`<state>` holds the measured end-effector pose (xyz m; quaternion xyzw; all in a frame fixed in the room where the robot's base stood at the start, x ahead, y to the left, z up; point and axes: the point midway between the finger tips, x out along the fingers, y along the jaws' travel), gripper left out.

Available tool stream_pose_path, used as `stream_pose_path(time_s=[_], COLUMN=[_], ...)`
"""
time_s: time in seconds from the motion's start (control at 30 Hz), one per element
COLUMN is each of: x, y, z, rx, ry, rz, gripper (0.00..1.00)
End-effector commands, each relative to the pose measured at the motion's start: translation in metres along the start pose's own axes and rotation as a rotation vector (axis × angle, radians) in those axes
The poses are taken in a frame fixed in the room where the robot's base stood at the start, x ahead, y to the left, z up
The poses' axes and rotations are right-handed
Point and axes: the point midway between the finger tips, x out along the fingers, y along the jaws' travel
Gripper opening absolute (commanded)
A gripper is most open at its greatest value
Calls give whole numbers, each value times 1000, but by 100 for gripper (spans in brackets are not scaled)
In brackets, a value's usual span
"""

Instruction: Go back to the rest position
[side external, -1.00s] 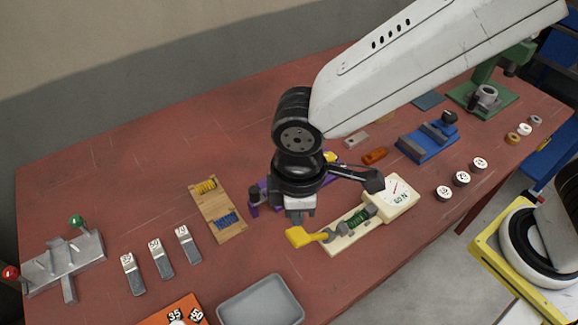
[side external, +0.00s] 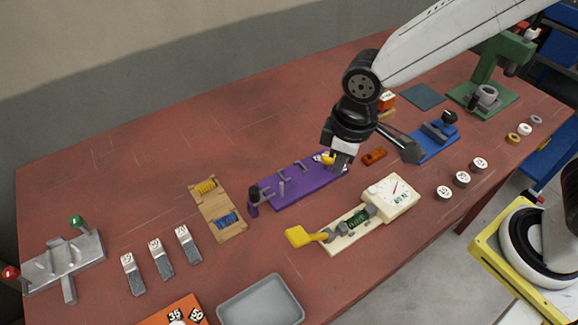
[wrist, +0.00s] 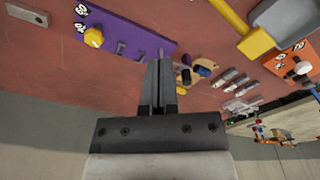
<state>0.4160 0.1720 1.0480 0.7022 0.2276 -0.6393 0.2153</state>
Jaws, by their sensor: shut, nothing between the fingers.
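My gripper (side external: 343,163) is shut and empty. In the side external view it hangs above the right end of the purple board (side external: 290,188), near its yellow knob (side external: 327,158). In the wrist view my closed fingers (wrist: 158,75) point up the picture, with the purple board (wrist: 127,38) and its yellow knob (wrist: 94,37) to their upper left. The gap between the fingertips and the board cannot be judged exactly.
A cream force gauge (side external: 388,196) with a yellow handle (side external: 299,236) lies in front of the purple board. A blue vise (side external: 432,140) and an orange block (side external: 374,156) are to the right. A grey tray (side external: 262,303) sits at the front edge. The table's back left is clear.

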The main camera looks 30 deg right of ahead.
Motion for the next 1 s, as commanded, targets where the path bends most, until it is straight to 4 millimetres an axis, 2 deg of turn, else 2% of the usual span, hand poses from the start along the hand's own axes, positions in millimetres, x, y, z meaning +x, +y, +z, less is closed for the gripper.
stream_pose_path(time_s=[0.03, 0.2, 0.43, 0.6, 0.7, 1.0], x=[0, 2, 3, 4, 4, 5], y=[16, 59, 102, 118, 122, 124], z=[9, 40, 87, 112, 120, 123], rx=[59, 240, 471, 585, 619, 633], ry=[9, 48, 97, 123, 130, 134], rz=[6, 28, 62, 83, 89, 92], gripper=[0, 0, 0, 0, 0, 0])
